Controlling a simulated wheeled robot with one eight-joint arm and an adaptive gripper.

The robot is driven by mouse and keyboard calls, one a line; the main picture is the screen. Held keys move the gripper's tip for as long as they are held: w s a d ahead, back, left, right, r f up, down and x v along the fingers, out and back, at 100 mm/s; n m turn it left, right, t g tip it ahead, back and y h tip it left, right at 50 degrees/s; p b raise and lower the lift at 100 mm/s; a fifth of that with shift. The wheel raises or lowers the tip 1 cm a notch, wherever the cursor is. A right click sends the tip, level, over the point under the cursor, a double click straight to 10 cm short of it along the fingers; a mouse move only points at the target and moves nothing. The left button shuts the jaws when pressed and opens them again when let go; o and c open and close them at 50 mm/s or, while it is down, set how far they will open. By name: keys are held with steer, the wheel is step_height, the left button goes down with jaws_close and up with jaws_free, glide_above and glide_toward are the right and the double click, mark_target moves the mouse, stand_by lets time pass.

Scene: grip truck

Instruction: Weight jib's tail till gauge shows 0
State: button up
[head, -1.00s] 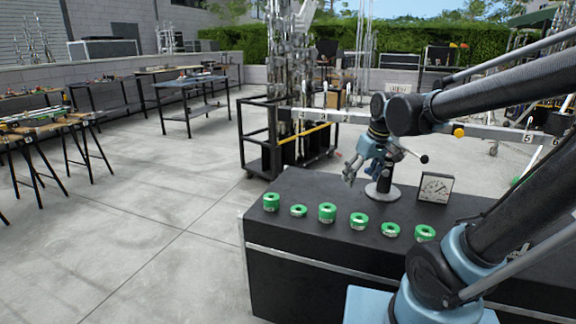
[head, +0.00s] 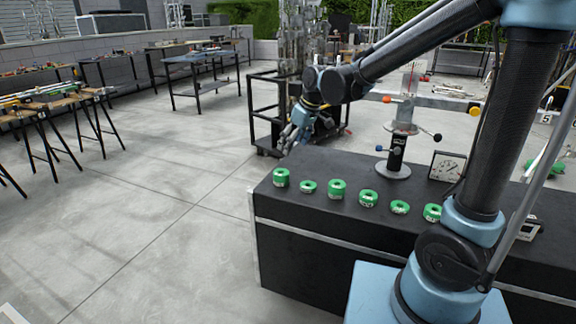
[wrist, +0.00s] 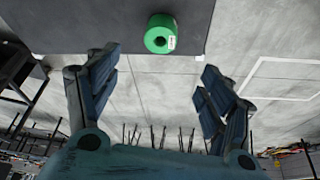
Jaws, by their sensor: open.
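Several green ring weights stand in a row on the black case (head: 300,262), from the leftmost weight (head: 281,178) to the one beside my arm (head: 432,212). The jib's post (head: 396,150) stands behind them, and its pale beam (head: 440,103) runs across, partly hidden by my arm. The square gauge (head: 447,167) stands right of the post; its reading is too small to tell. My gripper (head: 290,140) is open and empty, above and behind the leftmost weight. In the wrist view a green weight (wrist: 160,34) lies beyond my spread fingers (wrist: 160,62), apart from them.
A small device (head: 530,228) sits on the case's right part, beside my arm. A black trolley (head: 262,115) stands behind the case. Work tables (head: 200,75) line the left and back. The floor (head: 150,215) left of the case is clear.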

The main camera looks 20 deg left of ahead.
mark_target(281, 173)
steer(key=x, duration=1.6)
steer(key=shift+s+d, duration=0.1)
steer(key=shift+d, duration=0.1)
steer(key=c, duration=1.8)
steer(key=o, duration=1)
steer(key=shift+c, duration=1.3)
